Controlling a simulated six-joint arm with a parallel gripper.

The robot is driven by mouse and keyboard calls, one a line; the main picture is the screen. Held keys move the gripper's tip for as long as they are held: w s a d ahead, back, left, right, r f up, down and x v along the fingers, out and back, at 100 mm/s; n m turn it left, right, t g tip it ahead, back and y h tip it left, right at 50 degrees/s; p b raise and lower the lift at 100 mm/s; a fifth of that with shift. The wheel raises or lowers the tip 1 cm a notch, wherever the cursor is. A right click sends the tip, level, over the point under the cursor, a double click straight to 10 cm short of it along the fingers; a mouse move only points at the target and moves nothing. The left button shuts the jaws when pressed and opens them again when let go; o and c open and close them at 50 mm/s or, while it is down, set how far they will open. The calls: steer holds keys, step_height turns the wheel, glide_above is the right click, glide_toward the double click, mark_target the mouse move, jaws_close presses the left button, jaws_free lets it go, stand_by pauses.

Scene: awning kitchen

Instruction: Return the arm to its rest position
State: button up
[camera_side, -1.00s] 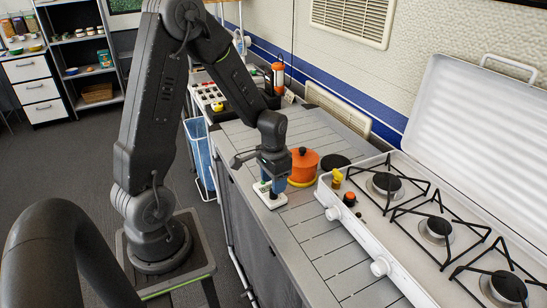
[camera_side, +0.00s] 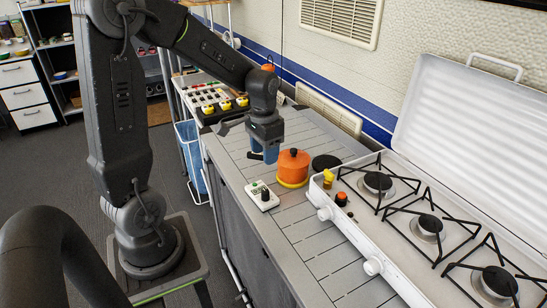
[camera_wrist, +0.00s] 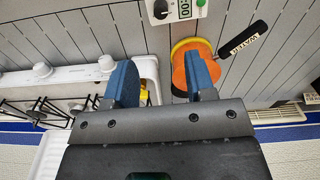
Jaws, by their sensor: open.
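My gripper (camera_side: 264,153) hangs above the grey slatted counter, with its blue fingers pointing down. It is open and empty; in the wrist view, the two blue fingers (camera_wrist: 162,80) stand apart with nothing between them. A white device with a dark knob (camera_side: 262,196) sits on the counter below the gripper and apart from it.
An orange pot (camera_side: 293,169) stands right of the gripper on the counter. A white gas stove (camera_side: 372,228) with a raised lid is farther right. A panel with yellow buttons (camera_side: 215,103) lies behind.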

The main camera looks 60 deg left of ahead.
steer(key=s+d+r+t, duration=0.2)
steer(key=s+d+r, duration=0.3)
steer(key=d, duration=0.2)
steer(key=s+d+r+m+t, duration=0.1)
steer(key=s+d+r+t, duration=0.2)
steer(key=s+d+r, duration=0.2)
steer(key=d+r, duration=0.1)
steer(key=d, duration=0.1)
steer(key=shift+s+d+t, duration=0.3)
